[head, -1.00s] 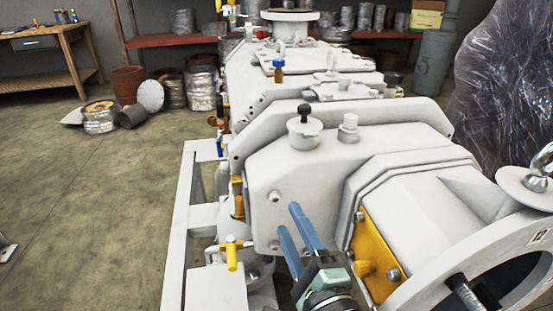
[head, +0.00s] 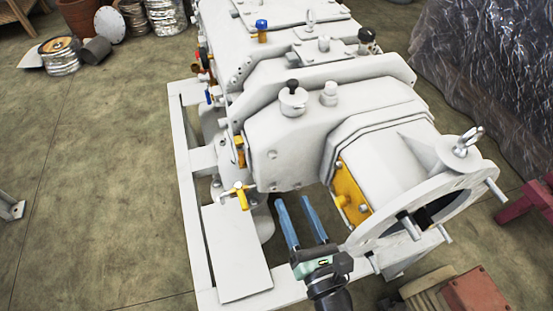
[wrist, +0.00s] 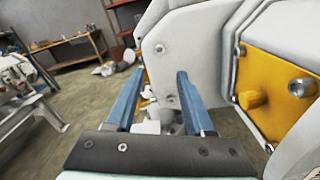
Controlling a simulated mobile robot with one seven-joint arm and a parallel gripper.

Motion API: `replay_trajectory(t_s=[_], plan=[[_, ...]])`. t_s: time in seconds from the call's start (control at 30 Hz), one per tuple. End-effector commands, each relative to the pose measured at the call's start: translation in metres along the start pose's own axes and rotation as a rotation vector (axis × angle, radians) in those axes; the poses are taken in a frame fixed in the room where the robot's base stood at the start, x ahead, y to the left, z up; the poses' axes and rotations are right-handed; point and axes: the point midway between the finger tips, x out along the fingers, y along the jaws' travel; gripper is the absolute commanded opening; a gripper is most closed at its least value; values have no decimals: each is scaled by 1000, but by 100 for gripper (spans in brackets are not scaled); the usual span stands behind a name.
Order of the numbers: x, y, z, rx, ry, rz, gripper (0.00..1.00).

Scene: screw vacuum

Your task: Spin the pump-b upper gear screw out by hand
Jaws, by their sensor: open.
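The pump has a white end housing (head: 310,125). A small screw head (head: 272,154) shows high on its flat face; it is also in the wrist view (wrist: 159,48). A second, lower screw head (wrist: 172,98) is fainter, between the finger lines in the wrist view. I cannot tell from any label which is the upper gear screw. My gripper (head: 291,197) has two long blue fingers, apart and empty. In the head view the fingertips lie just below the face's lower edge. In the wrist view (wrist: 160,70) the upper screw sits above and between the tips. No contact is visible.
A yellow plate (head: 350,193) with a knob and bolts is right of the fingers. A round flange (head: 440,205) with projecting studs stands farther right. A yellow valve handle (head: 240,194) is at left. White frame rails (head: 182,130) run beside the pump; floor is open at left.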

Motion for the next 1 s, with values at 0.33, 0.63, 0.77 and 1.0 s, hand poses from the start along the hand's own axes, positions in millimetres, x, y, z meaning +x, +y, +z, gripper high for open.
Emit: replay_trajectory(t_s=[0.33,0.63,0.77,1.0], plan=[[73,1,-1,-6,-1,5,53],[109,1,0,-6,0,3,53],[113,1,0,-6,1,1,53],[113,1,0,-5,1,2,49]])
